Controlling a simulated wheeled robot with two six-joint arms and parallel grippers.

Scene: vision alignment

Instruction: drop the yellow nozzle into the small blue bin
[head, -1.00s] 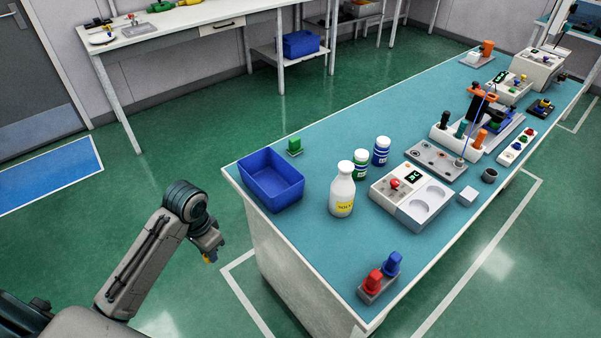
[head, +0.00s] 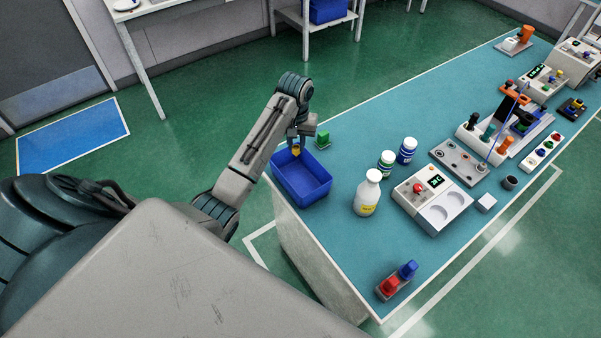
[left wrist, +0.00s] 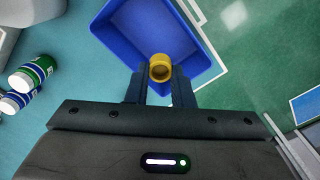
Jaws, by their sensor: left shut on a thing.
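The yellow nozzle (left wrist: 160,68) is held between the fingers of my left gripper (left wrist: 158,84), which is shut on it. In the head view the nozzle (head: 296,150) shows as a small yellow spot at the tip of my left gripper (head: 297,146). The small blue bin (head: 312,194) stands at the near left corner of the bench. The nozzle is above the bin; in the left wrist view it appears over the inside of the bin (left wrist: 127,38), near one wall. The visible bin floor is empty. My right gripper is not in view.
A grey and white device (head: 433,203) lies beyond. Red and blue knobs (head: 397,280) are near the front edge.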

